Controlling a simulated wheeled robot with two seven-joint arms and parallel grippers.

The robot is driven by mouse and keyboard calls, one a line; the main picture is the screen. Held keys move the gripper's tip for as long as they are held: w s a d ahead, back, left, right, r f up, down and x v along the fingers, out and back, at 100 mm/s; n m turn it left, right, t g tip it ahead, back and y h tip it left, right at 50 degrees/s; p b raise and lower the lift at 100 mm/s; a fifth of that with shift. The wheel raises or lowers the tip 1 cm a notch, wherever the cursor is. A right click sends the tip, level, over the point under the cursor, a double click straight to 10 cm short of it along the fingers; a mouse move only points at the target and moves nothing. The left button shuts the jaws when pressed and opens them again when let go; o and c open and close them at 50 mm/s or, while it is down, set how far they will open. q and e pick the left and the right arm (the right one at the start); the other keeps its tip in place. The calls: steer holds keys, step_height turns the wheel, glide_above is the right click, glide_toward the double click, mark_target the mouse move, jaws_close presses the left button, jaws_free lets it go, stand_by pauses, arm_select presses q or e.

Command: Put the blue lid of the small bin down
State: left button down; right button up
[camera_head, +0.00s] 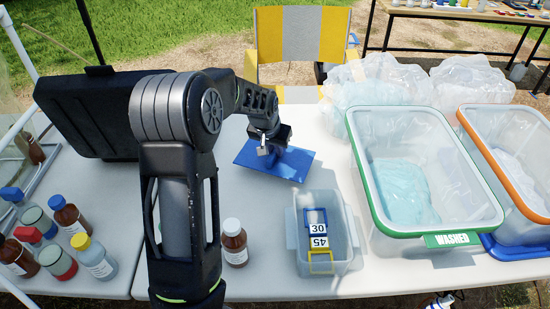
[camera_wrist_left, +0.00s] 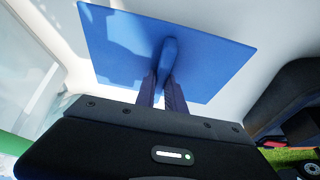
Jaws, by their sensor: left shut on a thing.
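The blue lid (camera_head: 296,162) is a flat square plate over the white table, behind the small bin. In the left wrist view the lid (camera_wrist_left: 210,50) fills the upper middle, with a rounded blue handle on it. My left gripper (camera_head: 268,148) is shut on that handle; its two dark fingers (camera_wrist_left: 164,88) show against the lid. I cannot tell whether the lid touches the table. The small bin (camera_head: 292,240) is clear, stands open near the table's front, and holds blue and yellow tags marked 30 and 45. My right gripper is not in view.
A green-rimmed bin marked WASHED (camera_head: 490,225) and an orange-rimmed bin (camera_head: 484,135) stand at the right. A brown bottle (camera_head: 234,245) stands left of the small bin. A black case (camera_head: 85,115) and several bottles are at the left. Clear bags (camera_head: 375,85) lie behind.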

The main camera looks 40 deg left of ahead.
mark_target(274, 153)
arm_select(q)
steer(key=shift+f, duration=1.85)
steer(key=shift+f, duration=0.1)
steer(key=c, duration=1.4)
jaws_free()
steer(key=shift+r, duration=0.4)
steer(key=v, duration=1.1)
steer(key=shift+s+r, duration=0.15)
steer(key=shift+s, duration=0.15)
